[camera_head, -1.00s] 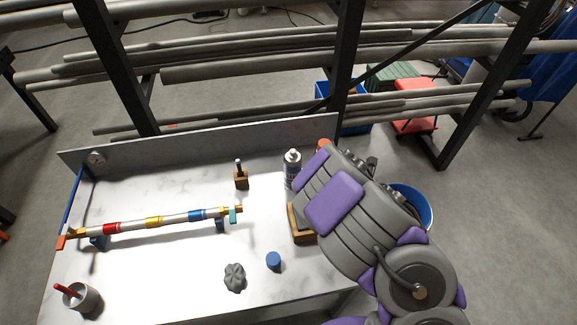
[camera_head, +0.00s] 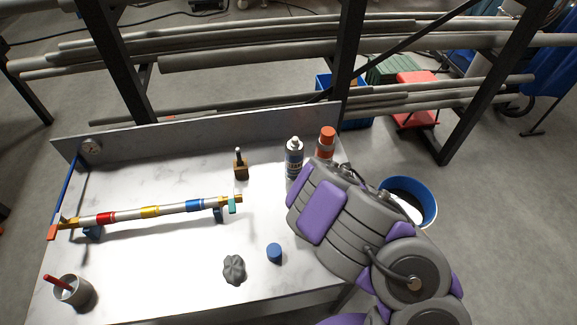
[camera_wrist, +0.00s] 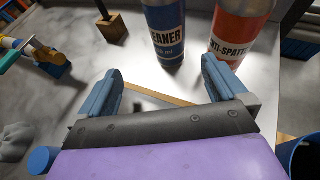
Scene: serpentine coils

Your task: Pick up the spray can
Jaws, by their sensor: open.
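Two cans stand upright, side by side, near the table's back right. One is blue and silver with a white top, lettered "...EANER" (camera_head: 294,158); it also shows in the wrist view (camera_wrist: 167,32). The other is orange-red with an orange cap, lettered "...NTI-SPATT..." (camera_head: 326,142); it shows at the upper right of the wrist view (camera_wrist: 238,32). My gripper (camera_wrist: 161,66) is open and empty, its blue fingers short of both cans. The blue can is ahead between the fingers, the orange one ahead of the right finger. My arm hides the gripper in the head view.
A wooden block with a dark upright tool (camera_head: 240,168) stands left of the cans. A striped pipe (camera_head: 150,212) lies on supports at left. A grey lump (camera_head: 234,269) and blue cylinder (camera_head: 274,252) sit in front. The table has a raised back edge (camera_head: 200,132).

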